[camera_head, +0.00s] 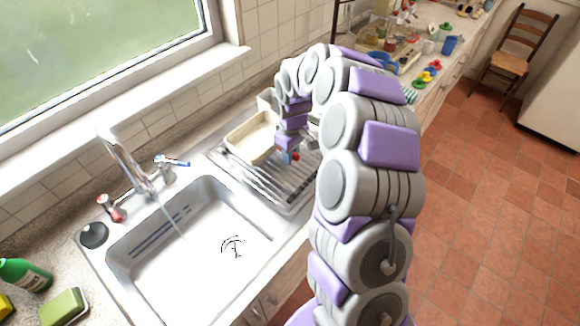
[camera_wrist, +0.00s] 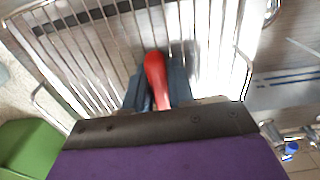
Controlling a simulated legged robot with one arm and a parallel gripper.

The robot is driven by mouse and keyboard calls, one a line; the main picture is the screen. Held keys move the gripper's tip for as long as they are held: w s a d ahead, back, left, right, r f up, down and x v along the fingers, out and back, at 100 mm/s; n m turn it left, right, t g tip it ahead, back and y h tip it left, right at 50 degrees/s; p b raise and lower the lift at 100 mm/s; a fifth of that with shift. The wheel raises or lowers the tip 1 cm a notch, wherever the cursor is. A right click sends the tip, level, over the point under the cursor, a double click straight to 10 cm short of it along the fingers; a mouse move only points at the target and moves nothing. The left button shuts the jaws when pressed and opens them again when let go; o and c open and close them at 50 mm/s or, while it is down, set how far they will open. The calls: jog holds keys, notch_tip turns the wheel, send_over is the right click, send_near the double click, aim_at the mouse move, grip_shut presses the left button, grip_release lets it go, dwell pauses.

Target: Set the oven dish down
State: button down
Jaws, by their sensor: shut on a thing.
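The oven dish (camera_head: 252,137) is a cream rectangular dish on the wire dish rack (camera_head: 290,185) beside the sink, at its wall side, slightly tilted in the picture. My gripper (camera_head: 292,156) is just right of the dish, low over the rack; whether it touches the dish I cannot tell. In the wrist view my gripper (camera_wrist: 157,97) has its two blue-grey fingers closed on a red rounded thing (camera_wrist: 155,68), over the rack wires (camera_wrist: 90,45). The dish cannot be made out in the wrist view.
The sink (camera_head: 190,250) lies left of the rack, with a tap (camera_head: 130,160) behind it. A green thing (camera_wrist: 28,148) is beside the rack in the wrist view. Cups and toys (camera_head: 430,70) crowd the far counter. A green bottle (camera_head: 22,275) and sponge (camera_head: 63,307) are at left.

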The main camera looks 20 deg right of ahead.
aim_at(293, 171)
jog(key=shift+d+f, duration=0.3)
jog(key=shift+f, duration=0.2)
jog(key=shift+d+f, duration=0.3)
jog(key=shift+f, duration=0.55)
jog(key=f, duration=0.2)
jog(key=b, duration=0.1)
jog(key=shift+a+f, duration=0.25)
jog(key=shift+f, duration=0.15)
jog(key=shift+a+r, duration=0.1)
jog(key=shift+a, duration=0.05)
jog(key=c, duration=1.4)
grip_release()
jog(key=o, duration=0.4)
jog(key=shift+d, duration=0.3)
jog(key=shift+o, duration=0.2)
